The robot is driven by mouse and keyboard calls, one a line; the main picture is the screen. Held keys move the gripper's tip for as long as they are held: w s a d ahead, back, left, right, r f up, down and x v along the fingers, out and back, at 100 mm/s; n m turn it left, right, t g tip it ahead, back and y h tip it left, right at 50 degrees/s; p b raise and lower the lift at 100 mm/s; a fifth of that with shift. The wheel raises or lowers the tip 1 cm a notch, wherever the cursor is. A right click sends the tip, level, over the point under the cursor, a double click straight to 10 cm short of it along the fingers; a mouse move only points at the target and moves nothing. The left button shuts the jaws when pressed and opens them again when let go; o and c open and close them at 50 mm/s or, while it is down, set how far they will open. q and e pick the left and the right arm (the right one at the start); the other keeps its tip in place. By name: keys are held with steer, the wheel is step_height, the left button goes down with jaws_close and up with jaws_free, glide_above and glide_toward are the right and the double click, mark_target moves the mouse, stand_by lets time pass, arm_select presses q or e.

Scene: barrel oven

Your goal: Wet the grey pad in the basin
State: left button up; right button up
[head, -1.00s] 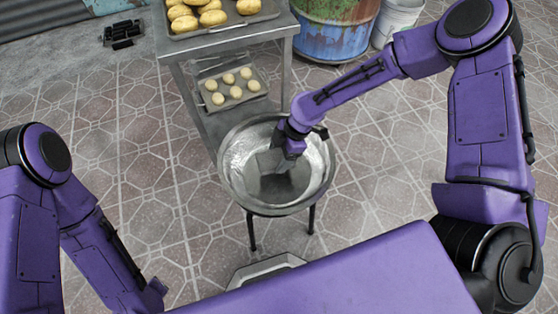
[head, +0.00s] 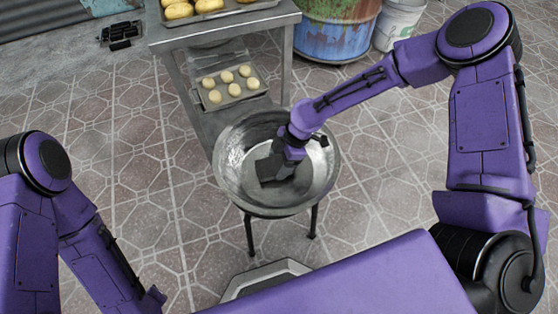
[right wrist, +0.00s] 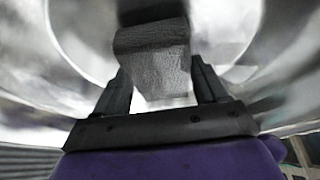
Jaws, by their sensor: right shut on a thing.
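The metal basin (head: 230,178) is a wide round bowl on dark legs in the middle of the head view. My right gripper (head: 281,160) points down into it and is shut on the grey pad (head: 268,170). The pad hangs inside the bowl, near its bottom; I cannot tell whether it touches. In the right wrist view the pad (right wrist: 153,58) shows beyond the two fingers (right wrist: 162,88), with the basin's shiny wall (right wrist: 82,40) around it. No water surface can be made out clearly. My left arm is at the left; its gripper is out of view.
A metal table (head: 222,30) stands behind the basin, with a tray of bread (head: 240,13) on top and a tray of small rolls (head: 234,92) on its lower shelf. A rusty blue barrel (head: 335,28) and a white bucket (head: 398,24) stand at the back. The tiled floor beside the basin is clear.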

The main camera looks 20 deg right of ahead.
mark_target(279, 163)
steer(key=shift+f+b, duration=0.35)
steer(key=shift+f, duration=0.2)
stand_by(0.6)
steer(key=shift+s+f, duration=0.1)
stand_by(1.2)
steer(key=shift+p, duration=0.35)
step_height(279, 163, up, 7)
steer(key=p, duration=0.7)
